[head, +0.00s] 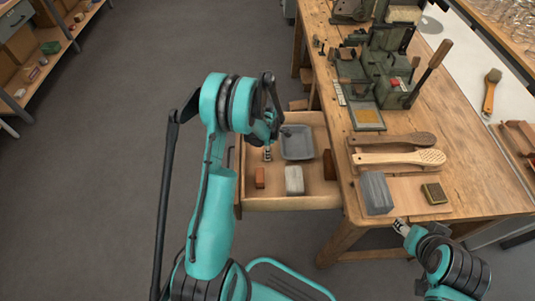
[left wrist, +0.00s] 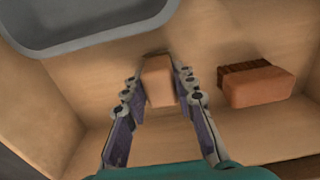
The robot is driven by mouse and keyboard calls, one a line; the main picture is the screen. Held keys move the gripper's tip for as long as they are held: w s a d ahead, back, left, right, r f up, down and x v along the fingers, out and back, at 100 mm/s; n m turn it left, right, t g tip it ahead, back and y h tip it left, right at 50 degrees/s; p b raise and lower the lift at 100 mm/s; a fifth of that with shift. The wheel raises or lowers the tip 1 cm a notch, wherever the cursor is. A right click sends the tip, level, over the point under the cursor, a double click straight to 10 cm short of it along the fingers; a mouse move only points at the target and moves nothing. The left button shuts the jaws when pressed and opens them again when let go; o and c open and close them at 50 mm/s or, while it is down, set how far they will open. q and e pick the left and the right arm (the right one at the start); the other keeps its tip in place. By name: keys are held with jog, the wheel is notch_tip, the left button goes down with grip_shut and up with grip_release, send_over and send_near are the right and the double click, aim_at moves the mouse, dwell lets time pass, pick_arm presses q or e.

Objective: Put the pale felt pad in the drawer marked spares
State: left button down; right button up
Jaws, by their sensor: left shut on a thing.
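My left gripper (head: 267,153) is inside the open drawer (head: 290,203) under the bench. In the left wrist view, its fingers (left wrist: 160,90) are on either side of a small pale tan block (left wrist: 158,82), shut on it. I cannot tell whether this is the felt pad. A pale grey-white block (head: 294,180) stands in the drawer near its front. No drawer marking is legible. My right gripper (head: 401,226) is by the bench's front edge, and its opening is unclear.
The drawer also holds a grey tray (head: 298,143), an orange-brown block (head: 259,178) and a brown block (head: 329,165). On the bench are a grey block (head: 376,192), a small dark-framed piece (head: 434,193), two wooden brush bodies (head: 400,158) and a green machine (head: 385,75).

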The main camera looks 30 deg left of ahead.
pick_arm(q)
jog(key=shift+f, duration=0.1)
jog(key=c, duration=1.2)
grip_release()
